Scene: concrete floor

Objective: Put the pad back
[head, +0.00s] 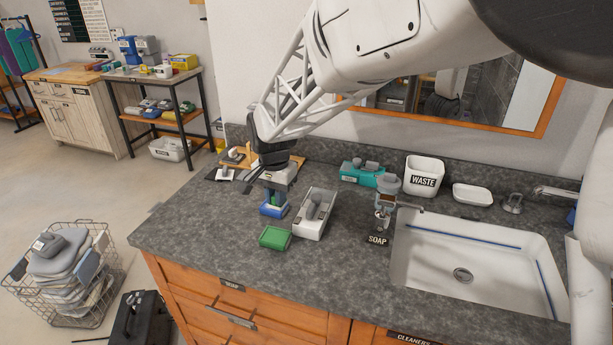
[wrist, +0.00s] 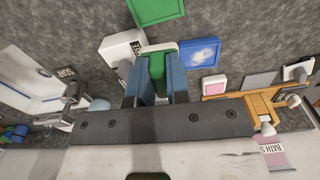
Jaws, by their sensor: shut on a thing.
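My gripper (wrist: 155,75) is shut on a green pad (wrist: 157,82) with a pale edge, held between its two blue-faced fingers. In the head view my gripper (head: 274,190) is over the counter, just above or beside a small blue tray (head: 271,211); I cannot tell whether the pad touches anything. The blue tray also shows in the wrist view (wrist: 200,52), right of the fingers. An empty-looking green tray (head: 275,238) lies nearer the counter's front edge; it also shows at the top of the wrist view (wrist: 155,10).
A white holder (head: 316,214) with a grey object stands right of the trays. Farther right are a soap dispenser (head: 385,197), a sink (head: 420,261) and a waste bin (head: 423,177). A wooden stand (head: 237,158) is behind. The counter's front left is clear.

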